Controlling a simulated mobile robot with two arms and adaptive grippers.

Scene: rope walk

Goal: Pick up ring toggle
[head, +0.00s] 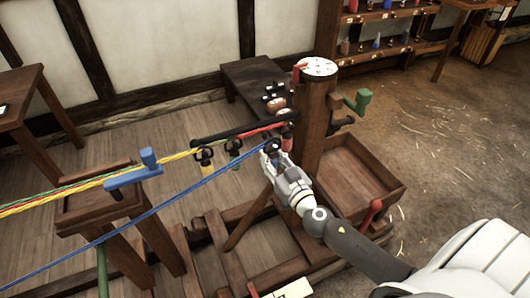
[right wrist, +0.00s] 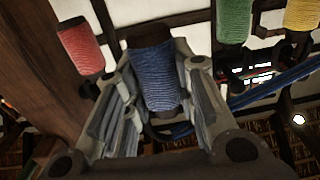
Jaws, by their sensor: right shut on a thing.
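My right gripper (head: 271,152) is beside the central wooden post, at the end of the blue rope (head: 190,188). In the right wrist view the fingers (right wrist: 157,95) are on both sides of a dark bobbin wound with blue cord (right wrist: 153,75), shut on it. A blue strand runs from below the bobbin to the right. I cannot tell any separate ring toggle apart in these views. My left gripper is not in view.
A red bobbin (right wrist: 80,46), a green bobbin (right wrist: 233,22) and a yellow bobbin (right wrist: 303,18) hang close around the gripper. The wooden post (head: 315,125) and an open wooden tray (head: 355,170) stand right of it. A blue notched block (head: 130,174) sits on the left stand.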

